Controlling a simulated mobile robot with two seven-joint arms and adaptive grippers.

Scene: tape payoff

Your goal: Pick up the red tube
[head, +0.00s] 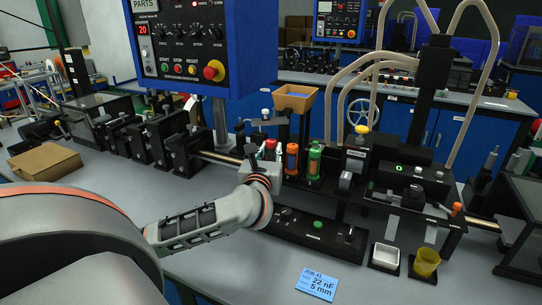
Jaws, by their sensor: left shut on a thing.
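The red tube (270,148) shows as a small red patch just beyond my left wrist, in the row of tubes on the bench machine. My left gripper (268,158) is at it and shut on it; the wrist hides the lower part of the tube and most of the fingers. An orange tube (292,158) and a green tube (314,160) stand upright just to the right, apart from the gripper's hold. My right gripper is not in view.
A blue control panel (205,42) hangs above the back left. A tan hopper (295,97) stands behind the tubes. A black machine block (405,180) is at right. A white tray (385,256), yellow cup (426,262) and blue job card (317,283) are in front.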

